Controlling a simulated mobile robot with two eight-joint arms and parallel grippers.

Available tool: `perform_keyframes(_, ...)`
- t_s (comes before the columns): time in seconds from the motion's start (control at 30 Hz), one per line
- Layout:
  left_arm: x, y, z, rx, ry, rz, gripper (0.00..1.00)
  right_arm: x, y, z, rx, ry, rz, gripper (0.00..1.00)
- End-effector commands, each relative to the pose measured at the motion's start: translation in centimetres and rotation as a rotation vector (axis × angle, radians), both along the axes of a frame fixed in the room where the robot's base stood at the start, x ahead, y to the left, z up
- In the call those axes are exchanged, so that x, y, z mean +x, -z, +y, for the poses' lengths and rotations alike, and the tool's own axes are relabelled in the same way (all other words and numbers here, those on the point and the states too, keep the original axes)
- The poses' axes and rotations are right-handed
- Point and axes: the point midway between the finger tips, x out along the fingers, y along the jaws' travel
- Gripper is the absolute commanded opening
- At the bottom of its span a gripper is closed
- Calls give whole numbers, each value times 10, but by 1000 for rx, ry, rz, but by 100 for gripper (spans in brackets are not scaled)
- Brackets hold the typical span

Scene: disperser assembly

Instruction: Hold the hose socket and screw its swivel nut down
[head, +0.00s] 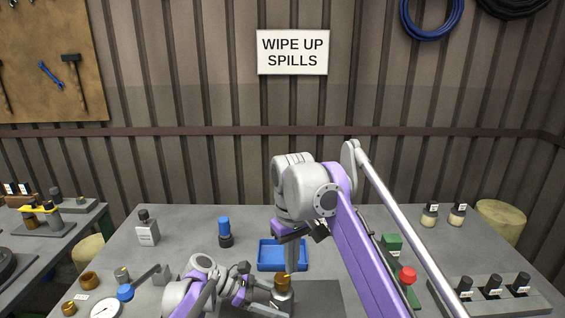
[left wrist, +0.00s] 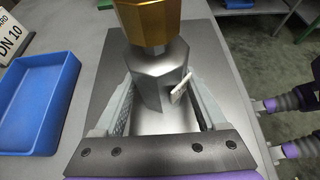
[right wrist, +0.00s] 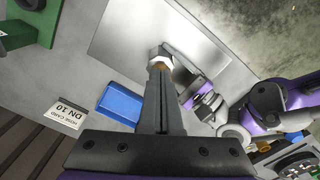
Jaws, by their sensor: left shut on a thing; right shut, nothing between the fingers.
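The hose socket (left wrist: 160,75) is a silver faceted body standing upright on a dark grey plate, with a small pale tab on its side. The brass swivel nut (left wrist: 148,20) sits on top of it; in the head view the nut (head: 283,280) shows above the socket. My left gripper (left wrist: 160,90) is shut around the socket body, one finger on each side. My right gripper (head: 291,268) points down with its fingers together and empty, close above the nut. In the right wrist view the fingers partly cover the nut (right wrist: 158,66); whether they touch it I cannot tell.
A blue tray (head: 262,257) stands behind the socket. A blue-capped bottle (head: 224,232) and a grey bottle (head: 147,228) are to the left. A green fixture with a red knob (head: 408,275) and a rack of black-capped bottles (head: 491,290) are to the right.

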Motion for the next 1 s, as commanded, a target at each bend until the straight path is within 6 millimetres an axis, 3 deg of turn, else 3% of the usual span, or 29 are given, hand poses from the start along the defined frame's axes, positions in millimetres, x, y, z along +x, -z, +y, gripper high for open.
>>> perform_keyframes(0.3, 0, 0, 0, 0, -1, 0, 0, 0, 41, 0, -1, 1, 1, 0)
perform_keyframes(0.5, 0, 0, 0, 0, -1, 0, 0, -1, 56, 0, 0, 0, 0, 0)
perform_keyframes(1.0, 0, 0, 0, 0, 0, 0, 0, 0, 60, 0, 0, 0, 0, 0)
